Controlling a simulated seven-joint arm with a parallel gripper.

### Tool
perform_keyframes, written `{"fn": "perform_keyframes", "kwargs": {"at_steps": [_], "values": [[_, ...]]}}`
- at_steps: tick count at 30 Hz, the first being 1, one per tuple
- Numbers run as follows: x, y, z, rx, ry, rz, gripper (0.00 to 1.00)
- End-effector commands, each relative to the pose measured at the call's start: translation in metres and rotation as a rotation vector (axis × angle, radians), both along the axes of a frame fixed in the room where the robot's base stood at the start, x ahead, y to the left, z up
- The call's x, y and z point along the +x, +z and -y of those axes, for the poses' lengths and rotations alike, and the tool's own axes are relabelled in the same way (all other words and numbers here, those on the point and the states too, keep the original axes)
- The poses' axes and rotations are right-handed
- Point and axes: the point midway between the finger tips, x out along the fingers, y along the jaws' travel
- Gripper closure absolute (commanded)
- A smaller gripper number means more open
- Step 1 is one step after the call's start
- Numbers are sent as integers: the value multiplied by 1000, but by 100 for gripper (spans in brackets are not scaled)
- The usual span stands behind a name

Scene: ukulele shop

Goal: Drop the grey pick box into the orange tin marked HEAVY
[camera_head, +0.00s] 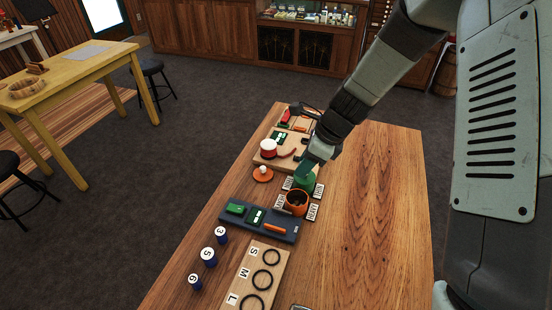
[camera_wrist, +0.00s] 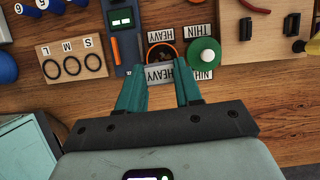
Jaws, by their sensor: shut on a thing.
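The orange tin (camera_head: 297,203) stands open on the wooden table, its inside dark, between two HEAVY labels (camera_head: 312,212). It also shows in the wrist view (camera_wrist: 162,54), just beyond my fingertips. My gripper (camera_head: 313,160) is above the table near the tins; in the wrist view (camera_wrist: 160,88) its teal fingers are closed with a gap, gripping the grey pick box. The box is hard to make out between the fingers. A round orange lid with a white knob (camera_head: 262,174) lies left of the tins.
A green tin with its lid on (camera_wrist: 204,56) stands beside the orange tin, between THIN labels. A dark tray (camera_head: 258,221), a board with black rings (camera_head: 260,278) and several blue numbered pegs (camera_head: 208,257) are nearby. The table's right side (camera_head: 375,220) is clear.

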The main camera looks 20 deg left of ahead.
Motion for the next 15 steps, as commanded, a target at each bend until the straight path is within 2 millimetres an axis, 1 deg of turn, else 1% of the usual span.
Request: {"fn": "perform_keyframes", "kwargs": {"at_steps": [1, 5, 15], "values": [[-2, 2, 7, 0, -2, 0, 93], [-4, -3, 13, 0, 1, -1, 93], [-4, -41, 12, 0, 1, -2, 93]]}}
